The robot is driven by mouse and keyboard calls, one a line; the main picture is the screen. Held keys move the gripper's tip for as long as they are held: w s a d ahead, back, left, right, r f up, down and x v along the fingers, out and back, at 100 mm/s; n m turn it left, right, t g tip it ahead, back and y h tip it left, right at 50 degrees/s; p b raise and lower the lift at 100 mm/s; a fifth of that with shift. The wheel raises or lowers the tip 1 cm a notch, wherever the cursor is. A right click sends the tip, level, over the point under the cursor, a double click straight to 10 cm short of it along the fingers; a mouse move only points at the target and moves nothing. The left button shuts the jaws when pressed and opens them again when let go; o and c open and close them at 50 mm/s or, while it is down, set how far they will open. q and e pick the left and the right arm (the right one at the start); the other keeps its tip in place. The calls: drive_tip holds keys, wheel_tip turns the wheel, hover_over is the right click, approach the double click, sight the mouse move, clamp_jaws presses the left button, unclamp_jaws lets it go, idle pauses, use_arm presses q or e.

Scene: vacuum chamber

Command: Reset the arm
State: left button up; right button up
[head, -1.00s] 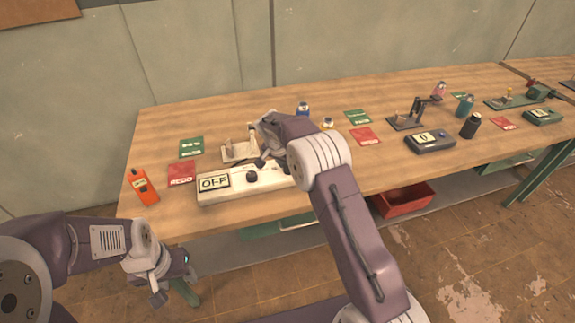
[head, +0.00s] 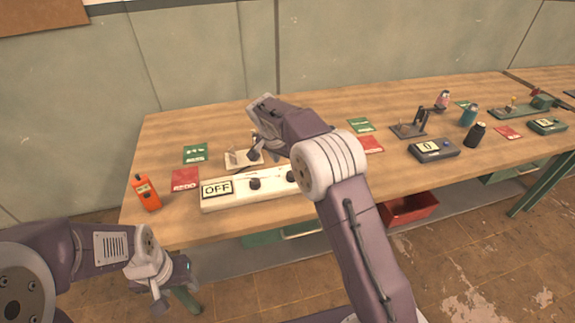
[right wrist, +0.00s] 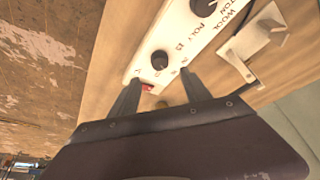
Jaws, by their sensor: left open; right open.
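My right arm reaches over the workbench (head: 170,130) with its elbow raised. Its gripper (head: 262,152) is above the bench behind the white control panel (head: 235,200), and the wrist partly hides it. In the right wrist view the open right gripper (right wrist: 158,80) shows its two fingers apart over the white panel (right wrist: 175,40), with nothing held. A small red part (right wrist: 147,88) of the panel shows between them. My left gripper (head: 175,302) is open and empty, low in front of the bench's left end.
The panel bears an OFF sign (head: 216,188) and black knobs. An orange handheld device (head: 146,193), a red card (head: 185,179) and a green card (head: 195,153) lie to the left. Meters and bottles stand to the right. A red bin (head: 409,208) is below the bench.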

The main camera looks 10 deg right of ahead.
idle(0.3)
wheel_tip(320, 180, up, 5)
drive_tip(key=d, duration=0.3)
drive_tip(key=s+d+p, duration=0.2)
drive_tip(key=s, duration=0.6)
drive_tip(key=s+a+f+n+g+y, duration=0.1)
drive_tip(key=s+f+n, duration=0.3)
drive_tip(key=s, duration=0.6)
drive_tip(key=s+a+f+n+g+y, duration=0.1)
drive_tip(key=s+f+n, duration=0.3)
drive_tip(key=s, duration=0.7)
drive_tip(key=shift+s+f+y, duration=0.15)
drive_tip(key=shift+f+y, duration=0.55)
drive_tip(key=shift+f, duration=0.2)
